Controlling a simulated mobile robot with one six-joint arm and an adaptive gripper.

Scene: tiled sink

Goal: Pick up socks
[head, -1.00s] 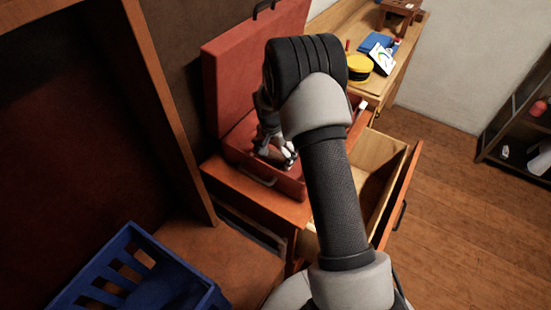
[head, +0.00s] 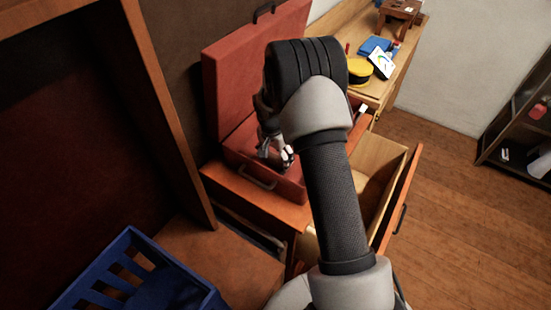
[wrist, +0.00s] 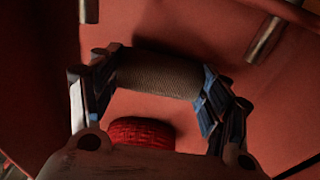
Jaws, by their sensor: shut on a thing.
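A grey-brown ribbed roll (wrist: 158,76), which looks like a rolled sock, lies between the fingers of my gripper (wrist: 160,88) in the wrist view. The fingers are shut on its two ends. A red ribbed roll (wrist: 140,132), perhaps another sock, lies just below it in that view, partly covered by the gripper body. Both are inside the open red case (head: 228,90). In the head view my gripper (head: 279,156) is low in the case, and my arm hides much of the case's right side. The grey-brown roll cannot be made out there.
A blue slatted basket (head: 96,287) stands at the lower left, below a wooden frame post (head: 165,110). An open drawer (head: 401,205) juts out right of the case. A wooden desk (head: 384,92) with a yellow-black round object (head: 357,70) is behind.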

